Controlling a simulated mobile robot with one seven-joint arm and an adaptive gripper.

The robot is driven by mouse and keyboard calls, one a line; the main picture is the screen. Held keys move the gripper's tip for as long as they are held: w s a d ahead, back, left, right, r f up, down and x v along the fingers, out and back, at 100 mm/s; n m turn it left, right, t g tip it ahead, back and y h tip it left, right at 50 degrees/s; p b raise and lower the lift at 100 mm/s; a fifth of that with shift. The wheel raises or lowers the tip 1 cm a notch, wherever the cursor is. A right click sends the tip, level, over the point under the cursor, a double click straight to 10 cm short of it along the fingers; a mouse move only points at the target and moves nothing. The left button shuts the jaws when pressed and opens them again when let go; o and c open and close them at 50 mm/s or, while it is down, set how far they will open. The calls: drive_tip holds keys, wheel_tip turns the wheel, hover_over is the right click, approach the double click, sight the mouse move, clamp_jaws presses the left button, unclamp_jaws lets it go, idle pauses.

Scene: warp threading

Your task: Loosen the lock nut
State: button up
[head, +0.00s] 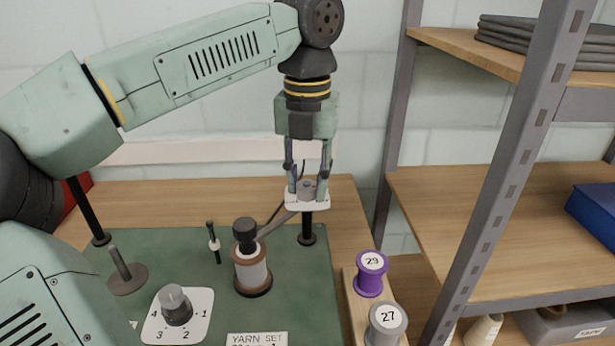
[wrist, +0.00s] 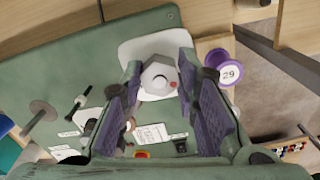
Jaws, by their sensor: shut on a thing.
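The lock nut (head: 307,187) is a grey hexagonal piece on a white plate (head: 296,205) at the top of a black post. My gripper (head: 307,193) points straight down over it, one finger on each side. The fingers are shut on the nut. The fingers partly hide its sides, and the post beneath is hidden in the wrist view.
A copper-flanged spool with a black knob (head: 245,235) stands left of the post. A numbered dial (head: 176,303) is at front left. Purple spool 29 (head: 370,272) and grey spool 27 (head: 386,322) stand on a wooden strip. A metal shelf upright (head: 510,180) rises at right.

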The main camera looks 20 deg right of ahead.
sight(307, 184)
idle(0.4)
drive_tip(key=o, duration=1.2)
drive_tip(key=shift+c, duration=0.2)
wheel_tip(307, 184, up, 8)
drive_tip(key=shift+f, duration=0.2)
